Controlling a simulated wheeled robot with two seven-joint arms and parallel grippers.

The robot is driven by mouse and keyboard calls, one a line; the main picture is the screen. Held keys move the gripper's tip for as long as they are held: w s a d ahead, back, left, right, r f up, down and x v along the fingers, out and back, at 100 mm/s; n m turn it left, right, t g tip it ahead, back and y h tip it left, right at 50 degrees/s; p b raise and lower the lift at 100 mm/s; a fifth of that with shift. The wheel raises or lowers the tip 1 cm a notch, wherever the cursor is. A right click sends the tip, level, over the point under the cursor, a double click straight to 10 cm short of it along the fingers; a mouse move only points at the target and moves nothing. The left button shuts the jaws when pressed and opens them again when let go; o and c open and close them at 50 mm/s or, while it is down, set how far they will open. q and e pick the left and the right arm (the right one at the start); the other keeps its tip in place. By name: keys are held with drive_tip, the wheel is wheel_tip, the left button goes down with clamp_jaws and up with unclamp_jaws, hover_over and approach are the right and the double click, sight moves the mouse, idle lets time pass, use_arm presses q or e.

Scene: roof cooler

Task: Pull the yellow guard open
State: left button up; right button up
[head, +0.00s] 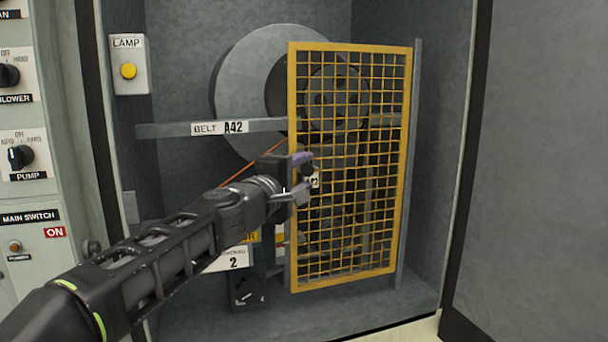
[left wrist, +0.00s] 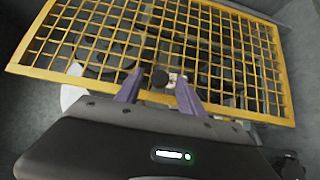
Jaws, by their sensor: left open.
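The yellow guard (head: 350,283) is a mesh panel in a yellow frame, standing in front of the belt and pulleys inside the grey housing. It looks slightly turned, its left edge nearer to me. It also fills the upper part of the left wrist view (left wrist: 222,113). My left gripper (head: 309,172) is at the guard's left edge, about mid-height. My right gripper is not in view.
A lamp box (head: 129,66) with a yellow button is on the housing's left wall. A grey bar labelled BELT A42 (head: 220,128) crosses behind the guard. A switch panel (head: 40,185) stands at the far left. A grey wall panel (head: 540,160) is at right.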

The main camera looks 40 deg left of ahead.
use_arm(q)
drive_tip(key=shift+w, duration=0.45)
drive_tip(key=shift+c, duration=0.4)
clamp_jaws()
idle(0.8)
